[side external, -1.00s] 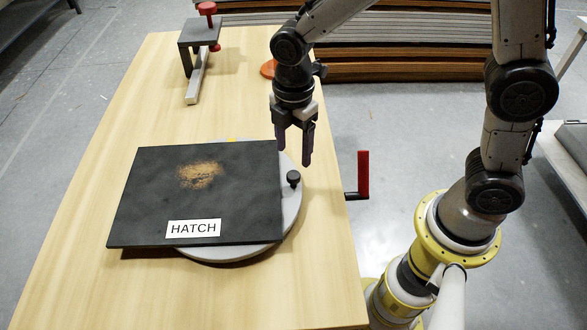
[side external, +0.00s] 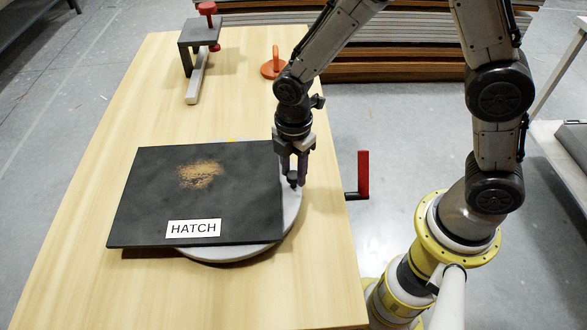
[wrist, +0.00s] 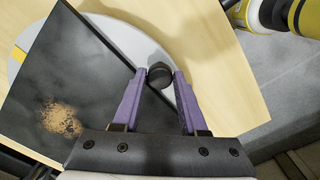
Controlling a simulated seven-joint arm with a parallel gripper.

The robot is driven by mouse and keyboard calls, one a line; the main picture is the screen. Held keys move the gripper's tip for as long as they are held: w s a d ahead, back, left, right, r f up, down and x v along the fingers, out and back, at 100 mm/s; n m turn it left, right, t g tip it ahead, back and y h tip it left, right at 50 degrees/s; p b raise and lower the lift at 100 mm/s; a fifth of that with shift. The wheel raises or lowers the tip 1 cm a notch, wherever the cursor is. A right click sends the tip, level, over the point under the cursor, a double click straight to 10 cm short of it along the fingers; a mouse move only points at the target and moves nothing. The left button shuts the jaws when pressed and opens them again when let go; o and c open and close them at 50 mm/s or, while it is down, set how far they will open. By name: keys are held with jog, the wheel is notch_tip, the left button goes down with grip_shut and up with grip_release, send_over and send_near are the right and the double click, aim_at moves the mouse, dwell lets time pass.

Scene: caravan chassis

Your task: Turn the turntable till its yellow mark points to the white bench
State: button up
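The grey round turntable (side external: 290,215) lies on the table under a dark square board labelled HATCH (side external: 215,210). Its yellow mark (side external: 232,139) peeks out at the board's far edge; it also shows at the left of the wrist view (wrist: 18,55). A black knob (wrist: 159,76) stands on the turntable's exposed right rim. My gripper (side external: 293,180) is down at the knob, its purple fingers on either side of it. I cannot tell whether the fingers press on the knob or stand slightly apart. A pale bench (side external: 553,165), possibly the white bench, is at the right edge.
A clamp with red knobs (side external: 208,30) and a grey bar stands at the table's far left. An orange handled thing (side external: 273,66) lies at the far right. A red crank handle (side external: 363,175) sticks out by the right table edge. The near table is clear.

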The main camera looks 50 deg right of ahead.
grip_shut()
dwell(1.1)
